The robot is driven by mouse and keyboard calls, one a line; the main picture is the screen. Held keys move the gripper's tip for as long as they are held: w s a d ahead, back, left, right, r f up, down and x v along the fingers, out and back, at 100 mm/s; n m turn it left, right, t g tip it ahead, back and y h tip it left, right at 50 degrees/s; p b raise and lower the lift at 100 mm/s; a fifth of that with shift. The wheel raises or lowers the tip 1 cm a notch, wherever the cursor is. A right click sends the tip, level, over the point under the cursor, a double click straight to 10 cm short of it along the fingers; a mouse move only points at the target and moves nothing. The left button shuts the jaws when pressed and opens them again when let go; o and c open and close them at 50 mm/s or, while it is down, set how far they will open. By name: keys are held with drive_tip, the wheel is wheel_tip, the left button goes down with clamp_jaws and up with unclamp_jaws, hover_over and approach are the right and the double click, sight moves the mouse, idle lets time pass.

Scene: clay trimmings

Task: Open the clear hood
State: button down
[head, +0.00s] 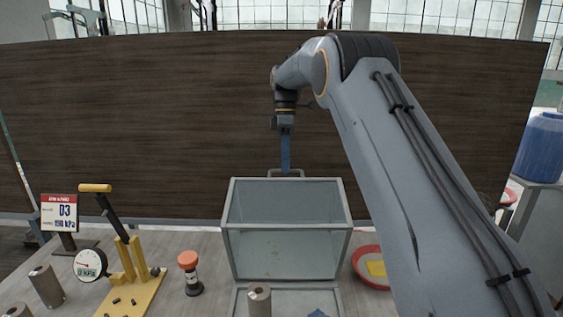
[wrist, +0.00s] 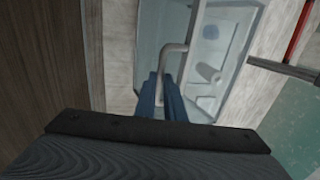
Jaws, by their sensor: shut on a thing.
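The clear hood (head: 285,252) is a see-through box with a grey frame, in the middle of the head view. It appears tipped up behind a framed base (head: 237,303), whose front part shows uncovered with a small blue piece (head: 318,313) on it. The hood's bent metal handle (head: 300,172) is at its far upper edge. My gripper (head: 286,168) reaches down from above with blue fingers shut on this handle. In the wrist view the handle (wrist: 172,58) runs between the fingers (wrist: 171,88), beside the clear hood panels (wrist: 222,50). The hinge is not visible.
A yellow lever press (head: 135,280) with a dial gauge (head: 90,264) and an orange-topped tool (head: 190,272) stand at left. A brown cylinder (head: 259,300) stands in front. A red dish (head: 362,270) with a yellow block is at right, beside my arm. A dark wooden panel (head: 150,130) rises behind.

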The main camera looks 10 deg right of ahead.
drive_tip(key=shift+s+f, duration=0.15)
drive_tip(key=shift+f, duration=0.25)
drive_tip(key=c, duration=1.8)
unclamp_jaws()
drive_tip(key=shift+r, duration=0.1)
drive_tip(key=shift+c, duration=0.2)
drive_tip(key=shift+w+r, duration=0.15)
drive_tip(key=shift+w, duration=0.05)
drive_tip(key=b+v, duration=0.3)
drive_tip(key=v, duration=0.4)
drive_tip(key=shift+r, duration=0.35)
drive_tip(key=shift+c, duration=0.3)
